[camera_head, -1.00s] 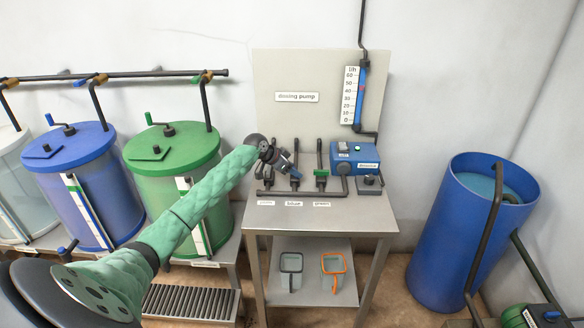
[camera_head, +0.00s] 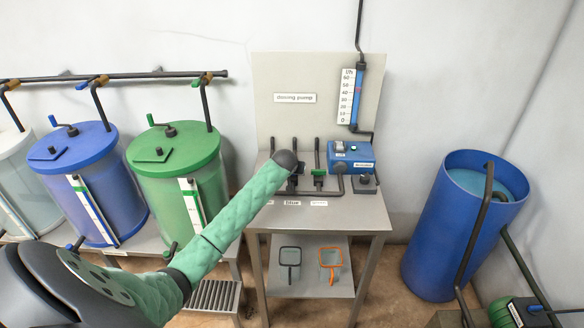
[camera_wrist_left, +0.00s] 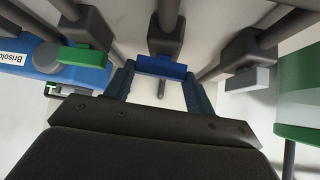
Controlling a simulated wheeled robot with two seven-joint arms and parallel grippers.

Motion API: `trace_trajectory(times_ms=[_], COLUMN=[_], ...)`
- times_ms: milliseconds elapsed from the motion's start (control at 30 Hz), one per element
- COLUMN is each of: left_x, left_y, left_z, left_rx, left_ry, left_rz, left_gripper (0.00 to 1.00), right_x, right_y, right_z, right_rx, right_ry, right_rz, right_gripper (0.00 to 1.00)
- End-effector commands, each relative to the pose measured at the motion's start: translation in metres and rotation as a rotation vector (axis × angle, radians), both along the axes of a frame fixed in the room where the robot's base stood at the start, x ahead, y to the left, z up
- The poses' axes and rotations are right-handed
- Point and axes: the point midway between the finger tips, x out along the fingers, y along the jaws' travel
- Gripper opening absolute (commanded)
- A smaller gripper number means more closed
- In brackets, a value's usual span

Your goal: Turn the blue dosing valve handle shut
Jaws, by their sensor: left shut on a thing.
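The blue dosing valve handle (camera_wrist_left: 162,67) is a short blue bar on a dark valve body, in the middle of the left wrist view. It lies crosswise to the pipe behind it. My left gripper (camera_wrist_left: 160,78) is shut on this handle, one finger at each end of the bar. In the head view my left wrist covers the blue handle and most of the gripper. The green valve handle (camera_wrist_left: 85,57) is to the left in the wrist view and also shows in the head view (camera_head: 318,173). A white valve handle (camera_wrist_left: 248,80) is to the right.
The valves stand on a steel table (camera_head: 345,212) before a grey backboard (camera_head: 290,75). A blue pump (camera_head: 352,155) is right of the green valve, below a flow gauge (camera_head: 354,98). Upright pipes flank the gripper closely. Green (camera_head: 172,150) and blue (camera_head: 75,155) tanks stand left.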

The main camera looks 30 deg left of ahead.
Motion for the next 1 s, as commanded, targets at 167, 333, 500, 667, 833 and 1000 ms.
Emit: trace_trajectory(times_ms=[167,333,500,667,833,1000], left_x=[0.002,0.002,0.002,0.002,0.002,0.002], left_y=[-0.001,-0.001,-0.001,0.000,0.000,-0.001], left_z=[0.003,0.002,0.002,0.002,0.002,0.002], left_rx=[-0.001,0.000,0.000,0.002,0.002,0.002], left_ry=[-0.005,-0.003,-0.003,-0.002,-0.002,-0.002], left_rz=[0.098,0.157,0.185,0.192,0.192,0.190], left_gripper=[0.32,0.32,0.32,0.32,0.32,0.68], right_x=[-0.008,-0.011,-0.012,-0.013,-0.014,-0.014], right_y=[-0.001,-0.002,-0.001,0.000,0.000,-0.001], right_z=[0.001,0.001,0.001,0.001,0.001,0.001], right_rx=[-0.001,-0.001,0.000,0.001,0.000,0.000], right_ry=[0.005,0.005,0.005,0.007,0.008,0.009], right_rz=[0.000,0.000,-0.001,-0.001,-0.001,-0.001], right_gripper=[0.36,0.36,0.36,0.36,0.36,0.36])
